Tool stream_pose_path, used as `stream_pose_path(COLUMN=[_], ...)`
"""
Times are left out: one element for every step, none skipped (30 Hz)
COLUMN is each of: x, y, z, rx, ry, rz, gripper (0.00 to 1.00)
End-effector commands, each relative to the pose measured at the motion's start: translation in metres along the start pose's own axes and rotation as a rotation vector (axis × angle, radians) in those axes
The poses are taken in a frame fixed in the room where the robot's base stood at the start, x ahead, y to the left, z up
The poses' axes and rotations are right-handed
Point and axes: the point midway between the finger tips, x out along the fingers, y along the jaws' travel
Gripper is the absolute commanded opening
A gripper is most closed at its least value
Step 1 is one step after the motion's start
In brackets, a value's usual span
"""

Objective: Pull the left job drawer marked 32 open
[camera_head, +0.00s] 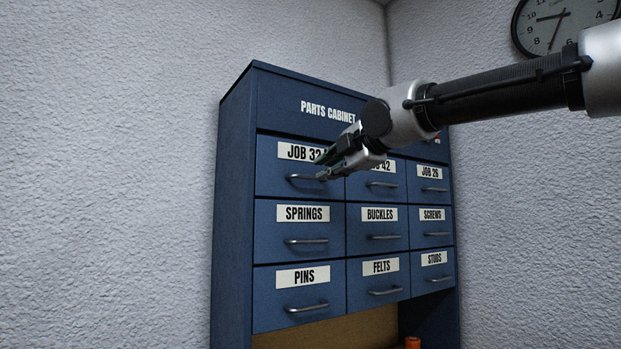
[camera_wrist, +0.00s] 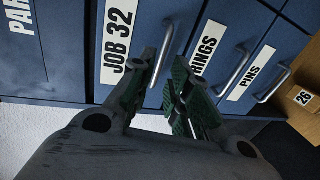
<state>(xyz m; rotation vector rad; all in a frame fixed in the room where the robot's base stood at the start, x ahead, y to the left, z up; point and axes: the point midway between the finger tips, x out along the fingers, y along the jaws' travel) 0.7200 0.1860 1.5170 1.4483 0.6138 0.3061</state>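The JOB 32 drawer (camera_head: 270,175) is at the upper left of the blue parts cabinet (camera_head: 232,220) and looks shut, flush with its neighbours. Its grey bar handle (camera_head: 302,178) runs level across the front. In the wrist view the drawer front (camera_wrist: 112,75) is turned on its side, with its handle (camera_wrist: 166,45) near the fingertips. My gripper (camera_head: 326,172) is at the right end of this handle. In the wrist view my gripper (camera_wrist: 162,68) has its green-padded fingers apart, with the handle between or just beyond the tips. I cannot tell whether they touch it.
The JOB 42 drawer (camera_head: 385,185) is directly right, partly behind my gripper. The SPRINGS drawer (camera_head: 300,228) is below. Other labelled drawers also look shut. A box marked 26 (camera_wrist: 303,98) shows at the right of the wrist view. The space left of the cabinet is clear.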

Motion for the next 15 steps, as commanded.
stream_pose_path(x=[0.007, 0.012, 0.019, 0.025, 0.03, 0.037, 0.042, 0.047, 0.053, 0.057, 0.06, 0.064, 0.067, 0.069, 0.071], y=[-0.001, -0.001, -0.002, -0.002, -0.002, -0.002, -0.002, -0.002, -0.002, -0.002, -0.002, -0.002, -0.002, -0.002, -0.002], z=[0.0, 0.0, 0.0, 0.0, 0.0, 0.0, 0.0, 0.0, 0.0, 0.0, 0.0, 0.0, 0.0, 0.0, 0.0], rx=[-0.001, -0.001, 0.0, 0.0, 0.001, 0.001, 0.001, 0.001, 0.002, 0.002, 0.002, 0.002, 0.002, 0.002, 0.003], ry=[-0.001, -0.001, -0.001, -0.001, -0.001, -0.001, -0.001, -0.001, -0.001, -0.001, -0.001, -0.001, -0.001, -0.001, 0.0], rz=[-0.003, -0.004, -0.004, -0.005, -0.006, -0.005, -0.005, -0.004, -0.005, -0.005, -0.004, -0.004, -0.005, -0.004, -0.004], gripper=[0.19, 0.19, 0.19, 0.19, 0.19, 0.19, 0.19, 0.19, 0.19, 0.19, 0.19, 0.19, 0.19, 0.19, 0.19])
